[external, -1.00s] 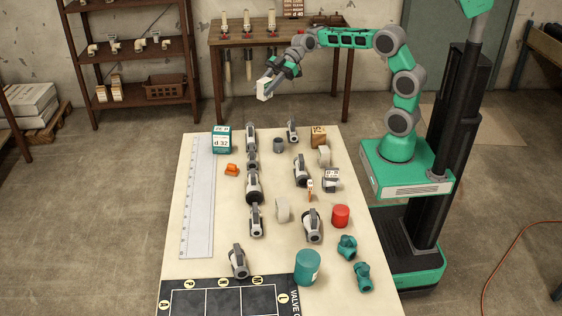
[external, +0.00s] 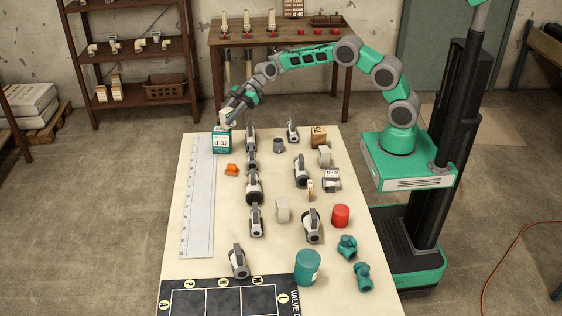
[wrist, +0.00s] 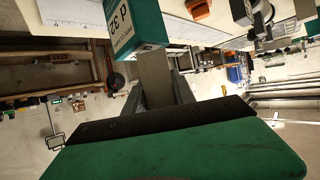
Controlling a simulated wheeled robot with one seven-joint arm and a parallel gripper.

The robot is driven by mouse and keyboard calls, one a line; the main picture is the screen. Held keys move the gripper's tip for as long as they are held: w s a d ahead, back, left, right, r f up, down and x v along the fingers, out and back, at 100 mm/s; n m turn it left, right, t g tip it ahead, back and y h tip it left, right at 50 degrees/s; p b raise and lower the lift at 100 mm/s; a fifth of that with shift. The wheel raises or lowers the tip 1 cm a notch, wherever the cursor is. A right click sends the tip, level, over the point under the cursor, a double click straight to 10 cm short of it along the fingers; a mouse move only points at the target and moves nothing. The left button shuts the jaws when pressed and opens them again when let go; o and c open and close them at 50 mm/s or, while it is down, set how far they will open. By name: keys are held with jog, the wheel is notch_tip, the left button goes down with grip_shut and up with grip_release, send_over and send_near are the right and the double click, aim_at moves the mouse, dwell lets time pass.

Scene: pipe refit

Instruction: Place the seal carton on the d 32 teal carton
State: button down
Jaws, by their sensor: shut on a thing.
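The d 32 teal carton (external: 222,144) stands at the far left corner of the table, beside the top of the ruler. In the wrist view it shows at the top (wrist: 146,20), with its d 32 label on the white side. My gripper (external: 228,117) is shut on the small white seal carton (external: 224,118), at the top of the teal carton. In the wrist view the seal carton (wrist: 155,75) is a shaded grey block between the fingers, overlapping the teal carton's edge. I cannot tell whether the two cartons touch.
A long white ruler (external: 197,200) lies along the left edge. An orange part (external: 231,169) and a row of grey valves (external: 253,185) stand nearby.

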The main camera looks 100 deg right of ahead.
jog(key=shift+f, duration=0.15)
jog(key=shift+f+b, duration=0.4)
jog(key=shift+b, duration=0.1)
jog(key=c, duration=1)
grip_release()
jog(key=shift+c, duration=0.2)
jog(key=shift+r+p, duration=0.4)
jog(key=v, duration=1.2)
jog(key=shift+b, duration=0.4)
jog(key=shift+r, duration=0.1)
